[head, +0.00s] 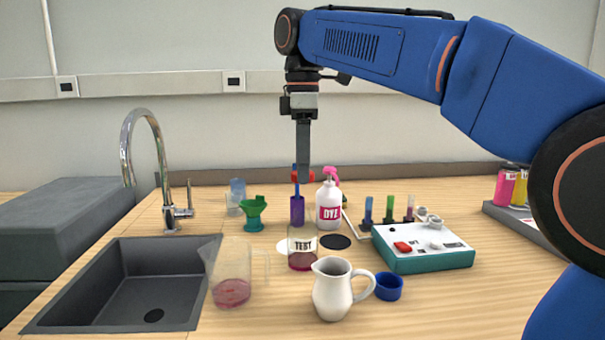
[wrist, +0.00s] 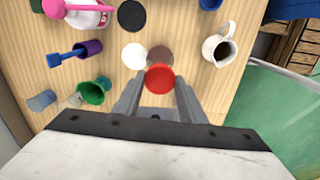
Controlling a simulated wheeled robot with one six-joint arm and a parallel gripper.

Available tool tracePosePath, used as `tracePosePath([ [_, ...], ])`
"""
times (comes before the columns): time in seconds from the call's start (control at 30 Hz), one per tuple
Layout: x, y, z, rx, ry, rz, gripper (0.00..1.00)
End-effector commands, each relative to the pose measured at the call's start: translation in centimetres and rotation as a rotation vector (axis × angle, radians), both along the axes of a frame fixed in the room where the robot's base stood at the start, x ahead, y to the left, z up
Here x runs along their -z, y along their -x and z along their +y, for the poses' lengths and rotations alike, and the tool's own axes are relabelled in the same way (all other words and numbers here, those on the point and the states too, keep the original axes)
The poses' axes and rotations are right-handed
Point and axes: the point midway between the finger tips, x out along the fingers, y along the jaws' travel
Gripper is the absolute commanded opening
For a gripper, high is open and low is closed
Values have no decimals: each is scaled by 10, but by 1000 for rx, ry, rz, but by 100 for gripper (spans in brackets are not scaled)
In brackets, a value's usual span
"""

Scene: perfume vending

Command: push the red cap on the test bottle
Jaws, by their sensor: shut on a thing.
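The test bottle (head: 302,250) is a clear jar labelled TEST with a little dark red liquid at its bottom. It stands upright on the wooden counter. The red cap (wrist: 159,78) is held between the two fingers of my gripper (wrist: 157,90). In the head view the red cap (head: 302,176) shows at the fingertips of my gripper (head: 303,172), well above the test bottle and apart from it. In the wrist view part of the bottle (wrist: 160,54) shows just beyond the cap, partly hidden by it.
A white DYE pump bottle (head: 329,205), purple cup (head: 297,210) and green funnel (head: 253,212) stand behind. A measuring jug (head: 232,275), white pitcher (head: 334,290) and blue cap (head: 389,287) are in front. A teal device (head: 425,258) is right; a sink (head: 130,285) is left.

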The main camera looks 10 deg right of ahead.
Motion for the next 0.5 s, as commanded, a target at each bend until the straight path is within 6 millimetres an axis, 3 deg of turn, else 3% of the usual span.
tracePosePath([
  [0.5,40,0,0,0,1,2,16],
])
